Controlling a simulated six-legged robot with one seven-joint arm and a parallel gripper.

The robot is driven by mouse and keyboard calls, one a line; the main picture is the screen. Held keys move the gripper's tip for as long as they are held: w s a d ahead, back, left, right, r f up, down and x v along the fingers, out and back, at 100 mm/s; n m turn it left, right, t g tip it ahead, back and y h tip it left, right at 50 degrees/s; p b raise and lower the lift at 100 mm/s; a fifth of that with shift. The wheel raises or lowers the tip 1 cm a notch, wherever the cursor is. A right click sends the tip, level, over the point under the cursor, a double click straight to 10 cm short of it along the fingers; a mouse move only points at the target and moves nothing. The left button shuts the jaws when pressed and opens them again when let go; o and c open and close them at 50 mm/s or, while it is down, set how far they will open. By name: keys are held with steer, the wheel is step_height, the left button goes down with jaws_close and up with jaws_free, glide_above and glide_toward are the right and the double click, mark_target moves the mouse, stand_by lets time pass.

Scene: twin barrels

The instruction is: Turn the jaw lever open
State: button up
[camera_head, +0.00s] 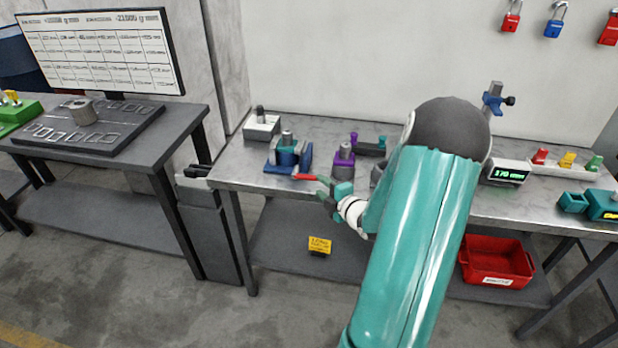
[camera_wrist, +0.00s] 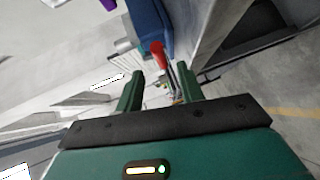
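A red lever (camera_head: 305,177) sticks out at the front of a blue and grey vise-like device (camera_head: 287,153) near the table's front edge. In the wrist view the red lever (camera_wrist: 157,53) stands out beside the blue body (camera_wrist: 150,22). My gripper (camera_head: 322,184) is just right of the lever at the table's front edge. In the wrist view the two green fingers of my gripper (camera_wrist: 160,76) are apart, with the lever's end just beyond and between the fingertips. I cannot tell whether they touch it. My arm hides part of the table.
A purple and grey device (camera_head: 344,160) stands right of the blue one, and a white box (camera_head: 262,126) stands behind left. A green-lit display (camera_head: 505,172) is at the right. A red bin (camera_head: 495,262) and yellow sign (camera_head: 319,245) are on the lower shelf.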

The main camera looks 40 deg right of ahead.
mark_target(312, 179)
steer(key=x, duration=0.7)
steer(key=shift+w+f, duration=0.1)
steer(key=shift+w, duration=0.2)
jaws_close()
